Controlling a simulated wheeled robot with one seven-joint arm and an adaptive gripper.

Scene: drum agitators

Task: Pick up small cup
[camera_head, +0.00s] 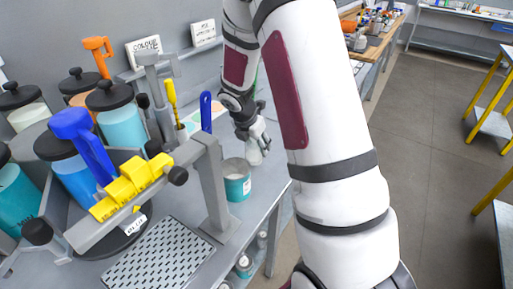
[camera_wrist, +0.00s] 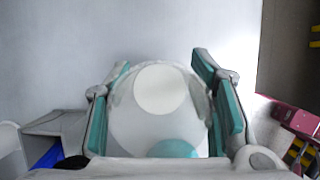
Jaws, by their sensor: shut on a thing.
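The small cup (camera_wrist: 130,122) is a round, whitish, see-through piece between my fingers in the wrist view. A paler circle shows in its middle and a teal patch at its lower edge. My gripper (camera_wrist: 160,82) has teal pads on both sides of the cup and is shut on it. In the head view my gripper (camera_head: 256,140) is above the bench, just behind and to the right of a teal can (camera_head: 238,187). The cup is small and mostly hidden there, so I cannot tell whether it touches the bench.
A grey stand (camera_head: 212,190) with a yellow block (camera_head: 128,187) is left of the can. Lidded jars (camera_head: 120,125) with coloured contents crowd the left. A perforated plate (camera_head: 160,255) lies in front. The bench edge and open floor (camera_head: 430,150) are to the right.

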